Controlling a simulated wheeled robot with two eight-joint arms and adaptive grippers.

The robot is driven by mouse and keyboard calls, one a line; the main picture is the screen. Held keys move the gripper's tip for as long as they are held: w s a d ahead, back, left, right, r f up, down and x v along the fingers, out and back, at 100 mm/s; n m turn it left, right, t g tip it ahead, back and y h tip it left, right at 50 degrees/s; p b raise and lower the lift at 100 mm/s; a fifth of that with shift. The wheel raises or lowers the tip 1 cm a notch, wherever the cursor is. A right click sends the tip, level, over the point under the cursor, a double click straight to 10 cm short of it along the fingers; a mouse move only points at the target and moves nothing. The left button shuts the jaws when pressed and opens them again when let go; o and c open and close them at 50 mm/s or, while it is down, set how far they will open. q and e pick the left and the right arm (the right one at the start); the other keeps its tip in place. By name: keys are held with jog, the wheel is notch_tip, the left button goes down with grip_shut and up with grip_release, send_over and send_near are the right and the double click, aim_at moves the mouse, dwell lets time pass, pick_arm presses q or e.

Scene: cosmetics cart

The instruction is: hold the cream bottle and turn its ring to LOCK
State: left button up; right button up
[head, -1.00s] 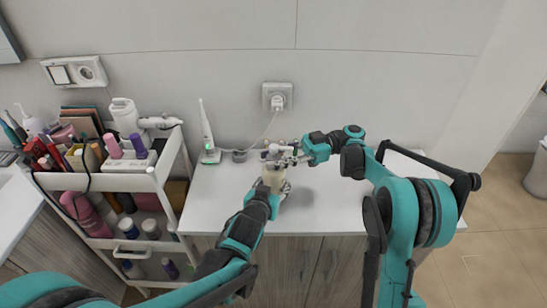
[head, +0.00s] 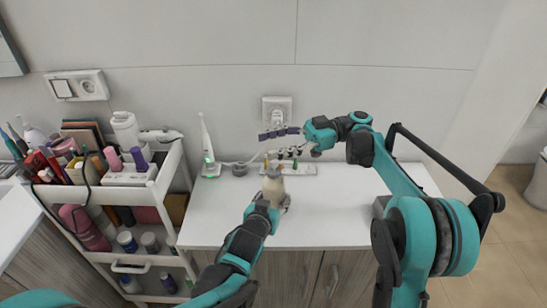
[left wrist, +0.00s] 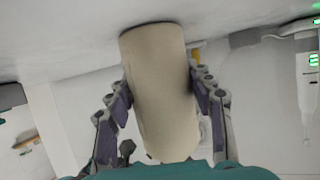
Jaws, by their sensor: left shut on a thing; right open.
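The cream bottle (head: 273,185) stands on the white countertop in the head view. It also shows in the left wrist view as a plain cream cylinder (left wrist: 160,85) between the fingers. My left gripper (head: 277,203) is shut on its body from the front; its fingers (left wrist: 160,100) press on both sides in the left wrist view. My right gripper (head: 280,143) is open and empty, above and behind the bottle, apart from it. The ring and its marks are too small to read in the head view.
A toothbrush on a charger (head: 208,150) stands at the back left. A white cart (head: 120,185) full of cosmetics is on the left. The countertop (head: 335,215) is clear to the right.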

aim_at(274, 169)
jog(key=shift+r, duration=0.4)
jog(key=s+d+f+m+t+h, duration=0.2)
jog(key=s+d+f+m+t, duration=0.4)
jog(key=d+f+m+t, duration=0.7)
jog(key=w+a+r+n+t, duration=0.1)
jog(key=w+a, duration=0.1)
jog(key=a, duration=0.2)
jog(key=w+a+r+t, duration=0.1)
jog(key=w+a, duration=0.1)
jog(key=a, duration=0.2)
jog(key=w+a+r+n, duration=0.1)
jog(key=w+a, duration=0.1)
jog(key=a, duration=0.3)
jog(key=shift+n+t, duration=0.3)
jog(key=shift+t, duration=0.1)
jog(key=c, duration=1.2)
